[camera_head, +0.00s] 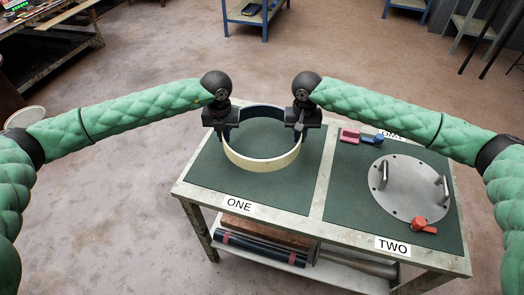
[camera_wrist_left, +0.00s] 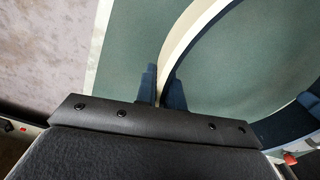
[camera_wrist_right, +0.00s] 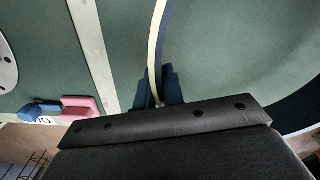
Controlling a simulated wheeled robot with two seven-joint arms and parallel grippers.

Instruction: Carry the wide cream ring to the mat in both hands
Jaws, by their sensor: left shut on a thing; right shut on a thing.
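The wide cream ring (camera_head: 262,163), dark on its inner face, is over the green mat labelled ONE (camera_head: 212,172) on the left half of the table. Whether it touches the mat or hangs just above it, I cannot tell. My left gripper (camera_head: 228,132) is shut on the ring's left wall; the wall (camera_wrist_left: 185,42) runs between its fingers in the left wrist view. My right gripper (camera_head: 299,130) is shut on the ring's right wall, which also shows in the right wrist view (camera_wrist_right: 155,55). The grippers partly hide the ring's sides.
The mat labelled TWO (camera_head: 345,205) holds a grey round plate (camera_head: 408,190) with two upright handles and a red clamp-like piece (camera_head: 424,226). Pink (camera_head: 349,135) and blue (camera_head: 372,139) blocks lie near its back edge. Dark rolls (camera_head: 262,249) lie on the shelf below.

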